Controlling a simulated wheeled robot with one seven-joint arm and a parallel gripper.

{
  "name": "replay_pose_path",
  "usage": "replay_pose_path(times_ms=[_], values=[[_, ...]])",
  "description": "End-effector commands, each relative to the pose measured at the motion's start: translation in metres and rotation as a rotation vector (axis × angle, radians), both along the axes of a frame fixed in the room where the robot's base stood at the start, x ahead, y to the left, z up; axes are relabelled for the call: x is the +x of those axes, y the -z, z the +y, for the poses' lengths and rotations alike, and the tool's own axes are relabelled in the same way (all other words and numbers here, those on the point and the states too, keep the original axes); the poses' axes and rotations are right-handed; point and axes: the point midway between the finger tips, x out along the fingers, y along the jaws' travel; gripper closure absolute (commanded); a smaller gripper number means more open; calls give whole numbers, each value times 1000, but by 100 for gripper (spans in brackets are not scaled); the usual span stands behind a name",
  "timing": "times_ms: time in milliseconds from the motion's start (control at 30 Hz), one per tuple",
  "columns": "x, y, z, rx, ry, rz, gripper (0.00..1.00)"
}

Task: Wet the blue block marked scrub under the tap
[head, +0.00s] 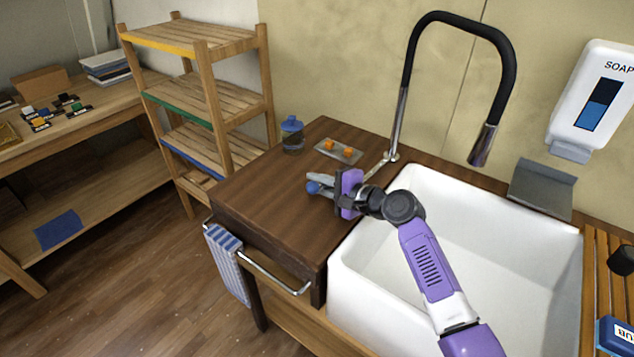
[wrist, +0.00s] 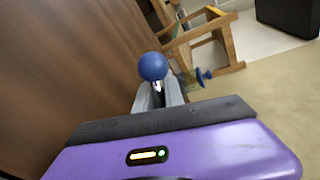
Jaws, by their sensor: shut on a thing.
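The blue block (head: 615,338) lies at the lower right edge of the head view, cut off by the frame; only "UB" of its marking shows. The tap (head: 408,75) arches over the white sink (head: 345,290), its spout pointing down, with no water visible. My gripper (head: 316,187) is over the wooden counter, left of the tap base, far from the block. It is shut on a blue ball knob (wrist: 153,66), seen at the fingertips in the wrist view. A chrome rod (head: 376,170) runs from the tap base toward my gripper; whether it joins the knob is hidden.
A small tray (head: 327,154) with orange pieces and a blue-capped jar (head: 291,134) stand on the counter behind my gripper. A soap dispenser (head: 592,100) hangs at right above a grey ledge (head: 541,188). A slatted wooden rack (head: 596,270) borders the sink's right side.

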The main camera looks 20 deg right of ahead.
Motion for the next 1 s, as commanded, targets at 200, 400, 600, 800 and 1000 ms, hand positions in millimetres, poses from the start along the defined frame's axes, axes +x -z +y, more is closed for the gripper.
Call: replay_pose_path(times_ms=[200,400,600,800,1000], values=[[0,2,-1,0,1,3,100],[-1,3,-1,1,-3,3,100],[-7,8,-1,0,-86,4,100],[-15,5,0,-2,-185,3,100],[-17,2,1,0,-211,4,100]])
